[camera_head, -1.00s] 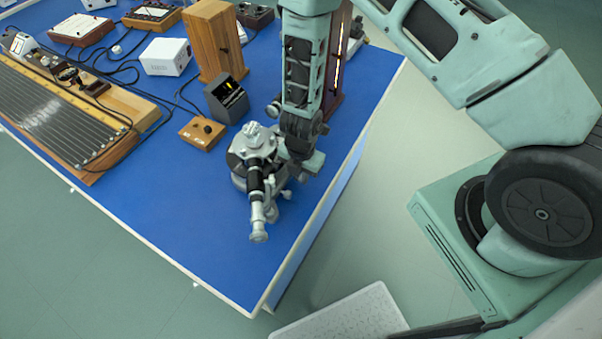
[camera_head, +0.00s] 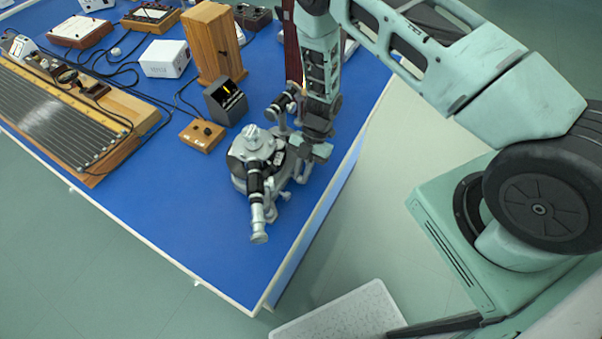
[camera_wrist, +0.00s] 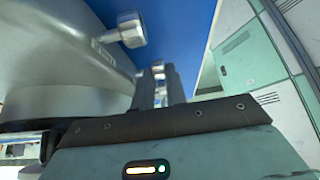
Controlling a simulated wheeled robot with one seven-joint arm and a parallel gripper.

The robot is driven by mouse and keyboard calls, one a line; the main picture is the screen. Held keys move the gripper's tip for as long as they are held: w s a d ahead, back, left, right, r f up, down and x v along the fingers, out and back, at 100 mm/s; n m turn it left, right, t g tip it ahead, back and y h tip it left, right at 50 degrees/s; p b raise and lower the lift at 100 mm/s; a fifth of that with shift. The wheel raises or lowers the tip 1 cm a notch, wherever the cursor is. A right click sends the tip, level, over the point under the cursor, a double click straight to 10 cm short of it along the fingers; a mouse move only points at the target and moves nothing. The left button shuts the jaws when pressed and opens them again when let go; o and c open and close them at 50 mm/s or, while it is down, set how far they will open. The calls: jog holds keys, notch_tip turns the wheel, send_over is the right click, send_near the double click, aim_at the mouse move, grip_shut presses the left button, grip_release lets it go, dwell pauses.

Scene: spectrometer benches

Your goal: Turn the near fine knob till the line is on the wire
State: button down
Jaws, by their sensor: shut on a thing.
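The spectrometer (camera_head: 248,160), a grey metal instrument with a round table and a telescope (camera_head: 257,205), stands near the blue bench's front corner. My gripper (camera_head: 303,172) is at its right side, low down. In the wrist view my gripper (camera_wrist: 160,88) is shut on a small silver knob (camera_wrist: 158,68), mostly hidden between the fingers. Another silver knob (camera_wrist: 130,28) sticks out above it, beside a small label plate, untouched. A dark display box (camera_head: 226,101) behind the spectrometer shows a yellow line; whether it lies on the wire is too small to tell.
A wooden box with a black knob (camera_head: 202,136) sits left of the spectrometer. A tall wooden case (camera_head: 212,42) and a white box (camera_head: 165,58) stand behind. Bare blue bench top (camera_head: 190,210) lies in front.

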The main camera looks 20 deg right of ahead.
jog(key=y+b, duration=0.1)
jog(key=g+b, duration=0.1)
jog(key=f+g+y+b, duration=0.1)
jog(key=b, duration=0.1)
jog(key=shift+w+d+y, duration=0.25)
jog(key=shift+d+y, duration=0.05)
jog(key=shift+d+g+y+b, duration=0.1)
jog(key=shift+g+y+b, duration=0.5)
jog(key=shift+b, duration=0.45)
jog(key=shift+r+y, duration=0.15)
jog(key=shift+y, duration=0.15)
jog(key=c, duration=1.7)
grip_release()
